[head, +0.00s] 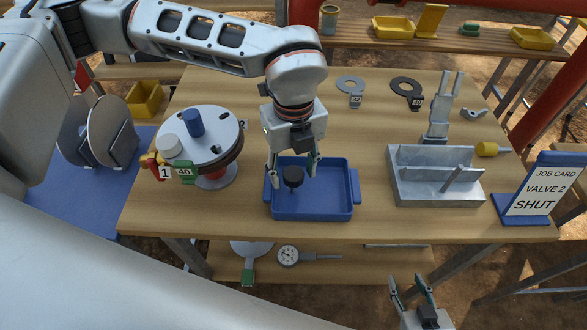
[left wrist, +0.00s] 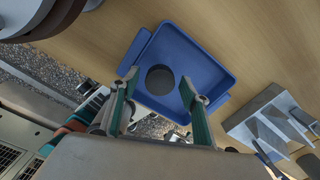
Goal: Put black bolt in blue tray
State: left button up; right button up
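The black bolt (head: 293,174) is within the outline of the blue tray (head: 312,211), head up with its short shank below. I cannot tell whether its shank touches the tray floor. In the left wrist view, the round black head (left wrist: 160,80) shows against the floor of the blue tray (left wrist: 205,65). My left gripper (head: 293,178) is open over the tray, its fingers on either side of the bolt; the left wrist view shows gaps between the head and both fingertips (left wrist: 158,83). My right gripper (head: 408,284) is open and empty at the bottom, in front of the table.
A round flange (head: 206,138) with a blue cylinder and tags stands left of the tray. A grey metal holder (head: 433,187) and a job card stand (head: 540,189) are to the right. Two flat rings lie behind. A lower shelf holds a dial gauge (head: 288,256).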

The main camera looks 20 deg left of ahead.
aim_at(294, 174)
pick_arm(q)
jog(key=shift+r, duration=0.5)
notch_tip(294, 174, up, 11)
jog(key=b, duration=0.1)
jog(key=shift+r, duration=0.15)
dwell(0.3)
